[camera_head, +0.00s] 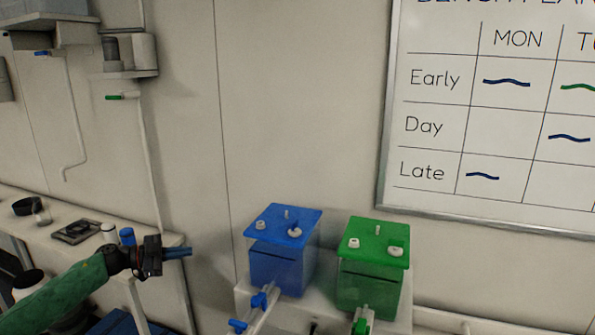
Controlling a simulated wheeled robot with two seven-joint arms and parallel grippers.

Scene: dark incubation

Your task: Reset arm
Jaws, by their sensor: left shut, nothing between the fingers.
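My left arm, in a green sleeve, comes in from the lower left of the head view. Its black gripper (178,253) has blue fingertips pointing right. The fingers are together with nothing between them, in the air left of the blue box and apart from it. My right gripper is not in the view.
A blue box (276,268) and a green box (367,288) with lidded tops stand side by side on a white ledge, with valves in front. A bench (70,245) with small items runs along the left wall. A whiteboard (495,130) hangs at the right.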

